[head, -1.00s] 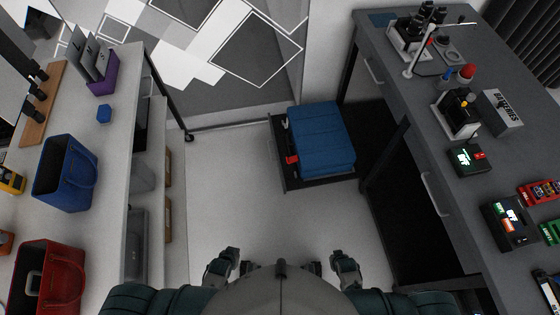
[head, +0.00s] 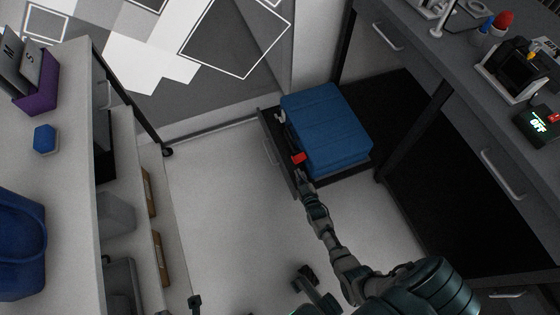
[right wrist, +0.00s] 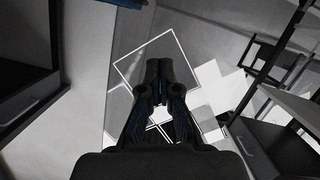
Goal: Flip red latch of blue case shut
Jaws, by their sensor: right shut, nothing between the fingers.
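The blue case (head: 327,128) rests on a low black platform at the foot of the grey desk. Its red latch (head: 299,158) sticks out at the lower part of its left side; its exact angle is too small to tell. My right gripper (head: 301,175) is just below the red latch in the head view, very close to it; I cannot tell whether they touch. In the right wrist view my right gripper (right wrist: 160,72) has its fingertips together with nothing between them. The latch cannot be made out in that view. I cannot clearly make out my left gripper near the bottom edge.
A grey desk with drawers (head: 470,130) stands on the right with devices on top. A white shelf table (head: 70,110) on the left holds a blue bag (head: 18,240), a blue hexagonal piece (head: 45,138) and a purple holder (head: 38,88). The floor (head: 220,215) between them is clear.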

